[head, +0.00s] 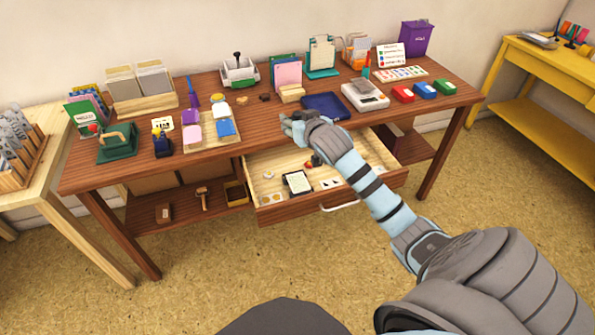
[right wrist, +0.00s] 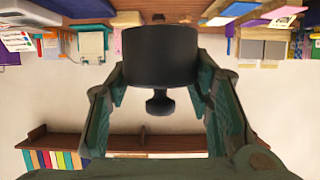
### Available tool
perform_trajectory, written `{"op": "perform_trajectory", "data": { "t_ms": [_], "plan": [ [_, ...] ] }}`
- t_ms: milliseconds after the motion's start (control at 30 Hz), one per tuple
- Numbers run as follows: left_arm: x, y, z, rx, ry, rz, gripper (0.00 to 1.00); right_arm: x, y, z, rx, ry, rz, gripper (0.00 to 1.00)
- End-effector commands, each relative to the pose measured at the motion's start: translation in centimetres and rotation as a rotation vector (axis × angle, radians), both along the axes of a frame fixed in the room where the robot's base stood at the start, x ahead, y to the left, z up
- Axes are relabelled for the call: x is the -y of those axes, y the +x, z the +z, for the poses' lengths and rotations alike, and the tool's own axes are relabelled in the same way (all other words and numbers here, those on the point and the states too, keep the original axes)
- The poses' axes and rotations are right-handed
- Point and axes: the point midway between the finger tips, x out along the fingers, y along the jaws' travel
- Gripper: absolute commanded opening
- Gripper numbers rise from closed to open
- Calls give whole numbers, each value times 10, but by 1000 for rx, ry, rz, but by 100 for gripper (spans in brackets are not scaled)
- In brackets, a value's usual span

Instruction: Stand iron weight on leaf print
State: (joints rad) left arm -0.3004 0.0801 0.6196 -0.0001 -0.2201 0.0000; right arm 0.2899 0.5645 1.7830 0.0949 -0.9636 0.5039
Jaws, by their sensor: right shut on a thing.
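The iron weight (right wrist: 160,57) is a black cylinder with a small knob, held between the two fingers of my right gripper (right wrist: 162,75) in the right wrist view. In the head view my right gripper (head: 291,126) is over the front edge of the brown table, at the back of the open drawer; the weight cannot be made out there. I cannot tell which thing is the leaf print. A dark-framed card (head: 297,182) lies in the drawer, its picture too small to read. My left gripper is not in view.
The drawer (head: 272,214) is pulled out under the table (head: 255,128) and holds small items. A blue tray (head: 326,106) and a white scale (head: 365,95) stand right of the gripper. Colour pads on a board (head: 206,146) lie left.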

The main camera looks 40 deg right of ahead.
Motion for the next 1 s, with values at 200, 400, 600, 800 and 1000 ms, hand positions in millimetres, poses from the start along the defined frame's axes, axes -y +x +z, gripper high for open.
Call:
{"op": "perform_trajectory", "data": {
  "t_ms": [200,400,600,800,1000],
  "plan": [
    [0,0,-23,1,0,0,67,0,-1,-62,-3,0,-6,0],
    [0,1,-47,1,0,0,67,0,0,-128,-1,-3,-4,0],
    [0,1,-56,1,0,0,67,1,0,-154,3,-4,-3,0],
    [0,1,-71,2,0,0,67,0,0,-187,1,-4,-3,0],
    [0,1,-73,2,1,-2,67,0,0,-195,3,-4,-2,0]
  ]
}}
